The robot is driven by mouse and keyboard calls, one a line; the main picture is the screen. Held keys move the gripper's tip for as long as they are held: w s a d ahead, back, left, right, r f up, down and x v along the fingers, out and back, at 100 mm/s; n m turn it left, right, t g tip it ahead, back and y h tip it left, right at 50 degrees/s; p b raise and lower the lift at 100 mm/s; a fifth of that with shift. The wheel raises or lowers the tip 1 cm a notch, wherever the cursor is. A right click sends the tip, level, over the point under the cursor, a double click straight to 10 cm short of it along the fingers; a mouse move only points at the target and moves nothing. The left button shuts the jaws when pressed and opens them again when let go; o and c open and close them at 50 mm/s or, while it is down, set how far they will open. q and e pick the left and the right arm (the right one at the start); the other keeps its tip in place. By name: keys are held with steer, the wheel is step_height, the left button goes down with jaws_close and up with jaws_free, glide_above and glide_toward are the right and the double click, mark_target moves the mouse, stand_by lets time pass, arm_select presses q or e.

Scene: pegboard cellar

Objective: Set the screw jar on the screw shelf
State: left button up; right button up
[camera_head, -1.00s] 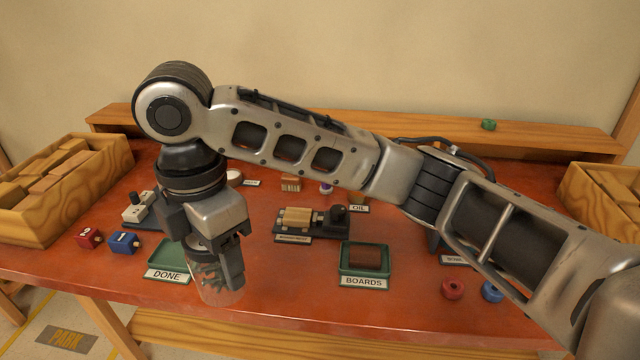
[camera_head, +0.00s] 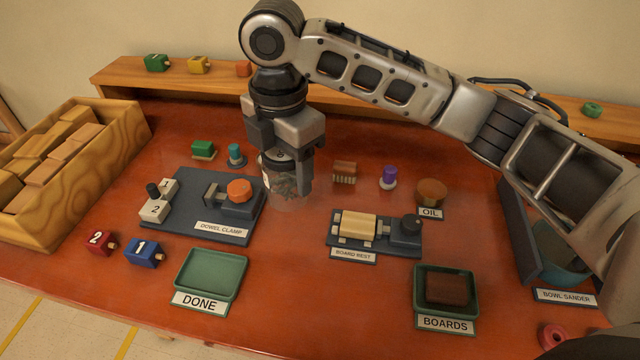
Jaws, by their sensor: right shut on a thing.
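My right gripper (camera_head: 287,168) is shut on a clear glass jar (camera_head: 287,190) with dark and reddish bits inside. The jar hangs upright over the red table, between the dowel clamp and the board rest; the fingers cover part of it. I cannot tell the exact gap under it. A long raised wooden shelf (camera_head: 120,75) runs along the back of the table, beyond the gripper. No screw label shows on it. My left gripper is not in view.
The dowel clamp (camera_head: 185,215), board rest (camera_head: 345,243), green DONE tray (camera_head: 180,285) and BOARDS tray (camera_head: 474,305) stand in front. A wood crate (camera_head: 60,215) is at left.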

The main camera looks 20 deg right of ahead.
steer(key=shift+w+d+f+p, duration=0.1)
steer(key=shift+w+d+f, duration=0.55)
steer(key=shift+f, duration=0.9)
steer(key=shift+w+d+f+p, duration=0.1)
steer(key=shift+w+d+f, duration=0.2)
steer(key=shift+d+f, duration=0.95)
steer(key=shift+w+d+f+p, duration=0.1)
steer(key=shift+w+d+f, duration=0.4)
steer(key=shift+f, duration=1.3)
steer(key=shift+f, duration=0.15)
steer(key=o, duration=1.2)
steer(key=shift+s, duration=0.1)
